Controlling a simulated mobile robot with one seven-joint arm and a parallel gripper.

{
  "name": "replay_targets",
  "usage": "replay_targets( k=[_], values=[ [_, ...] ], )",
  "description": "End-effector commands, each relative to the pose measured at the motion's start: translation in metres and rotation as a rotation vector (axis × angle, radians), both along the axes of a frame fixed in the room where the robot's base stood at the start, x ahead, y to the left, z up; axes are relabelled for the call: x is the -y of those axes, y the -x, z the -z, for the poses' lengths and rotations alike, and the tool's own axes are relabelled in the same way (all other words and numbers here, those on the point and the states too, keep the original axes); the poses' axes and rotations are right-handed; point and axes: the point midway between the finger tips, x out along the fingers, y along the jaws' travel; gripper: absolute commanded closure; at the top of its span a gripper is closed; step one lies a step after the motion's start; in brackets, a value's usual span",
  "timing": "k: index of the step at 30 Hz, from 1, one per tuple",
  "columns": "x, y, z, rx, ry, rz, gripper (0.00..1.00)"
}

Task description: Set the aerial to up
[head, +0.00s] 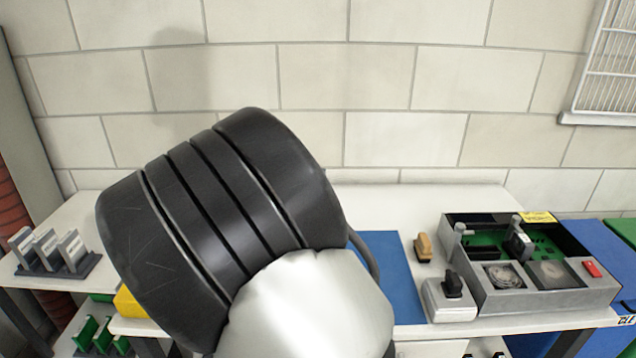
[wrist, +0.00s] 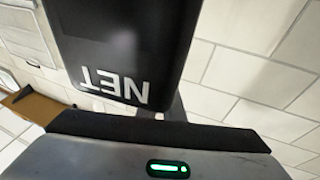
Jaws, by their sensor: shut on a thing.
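A black unit (wrist: 125,45) with white letters "NET" upside down fills the top middle of the wrist view, close to the camera. My gripper (wrist: 174,112) is below it in that view, its palm and black bar along the bottom edge. It is shut on the black unit; the unit's body hides most of the fingers and the place of contact. I cannot pick out the aerial or tell its angle. In the head view my dark arm covers the middle, and neither the gripper nor the black unit shows.
In the head view a grey open case (head: 545,298) with a green board stands right on the white bench. A small grey switch box (head: 446,302) is beside it, near a blue mat (head: 392,262). A grey slotted holder (head: 52,255) sits at left. A tiled wall (head: 400,90) is behind.

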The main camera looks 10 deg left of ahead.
Motion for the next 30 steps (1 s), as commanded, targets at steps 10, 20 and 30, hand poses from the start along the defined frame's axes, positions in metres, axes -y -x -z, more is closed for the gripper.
replay_targets(
  k=[10, 20, 30],
  values=[
    [0.000, 0.000, 0.001, 0.000, 0.001, 0.000, 1.00],
    [0.000, 0.000, 0.000, 0.001, 0.000, 0.000, 0.73],
    [-0.003, 0.027, 0.006, -0.001, 0.002, -0.004, 0.73]
  ],
)
